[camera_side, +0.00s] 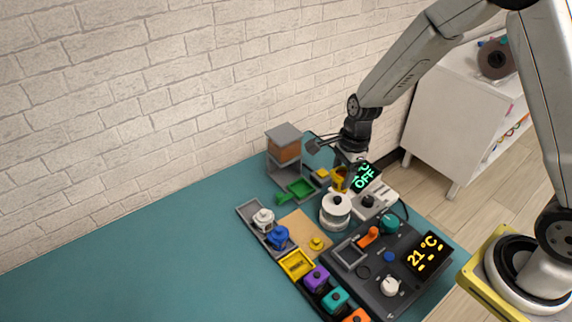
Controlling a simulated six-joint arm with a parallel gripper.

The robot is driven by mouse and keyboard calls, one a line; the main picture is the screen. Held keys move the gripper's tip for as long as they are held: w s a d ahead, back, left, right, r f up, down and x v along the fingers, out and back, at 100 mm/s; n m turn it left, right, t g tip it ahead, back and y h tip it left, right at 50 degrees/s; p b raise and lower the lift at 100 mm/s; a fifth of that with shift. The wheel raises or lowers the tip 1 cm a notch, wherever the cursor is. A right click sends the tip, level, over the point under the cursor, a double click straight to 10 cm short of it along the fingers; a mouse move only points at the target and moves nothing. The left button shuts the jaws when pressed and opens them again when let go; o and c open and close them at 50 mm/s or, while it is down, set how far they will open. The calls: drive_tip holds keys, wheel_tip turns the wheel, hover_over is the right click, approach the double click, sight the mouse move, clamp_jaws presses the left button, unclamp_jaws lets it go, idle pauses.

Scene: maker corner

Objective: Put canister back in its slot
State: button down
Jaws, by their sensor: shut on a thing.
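My gripper (346,166) is shut on a small yellow canister (340,180) and holds it above a round white pot (335,211). The canister looks tilted, but its opening and contents are too small to make out. A dark rack (244,212) runs diagonally along the bench. It holds white (264,220), blue (278,237), purple (316,277), teal (336,299) and orange (357,316) canisters. Between the blue and purple ones is a yellow-edged slot (296,264) that looks empty. A small yellow lid-like piece (317,243) lies on a tan board (297,227).
A dark control panel (372,283) with knobs and a 21 °C display stands right of the rack. A device with an OFF display (366,177) stands behind the pot. A green scoop (298,189) and grey-orange hopper (284,150) are at the back. The bench's left is clear.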

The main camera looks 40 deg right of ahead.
drive_tip(key=shift+w, duration=0.1)
drive_tip(key=w+a+f+n, duration=0.1)
drive_tip(key=w+a+f, duration=0.2)
drive_tip(key=w+a, duration=0.5)
drive_tip(key=w+a+f+n, duration=0.1)
drive_tip(key=w+a+f, duration=0.2)
drive_tip(key=w+a, duration=0.4)
drive_tip(key=shift+w+a+n, duration=0.3)
drive_tip(key=shift+w+a, duration=0.1)
drive_tip(key=shift+a, duration=0.45)
drive_tip(key=shift+f, duration=0.3)
drive_tip(key=shift+f, duration=3)
drive_tip(key=shift+f, duration=0.6)
unclamp_jaws()
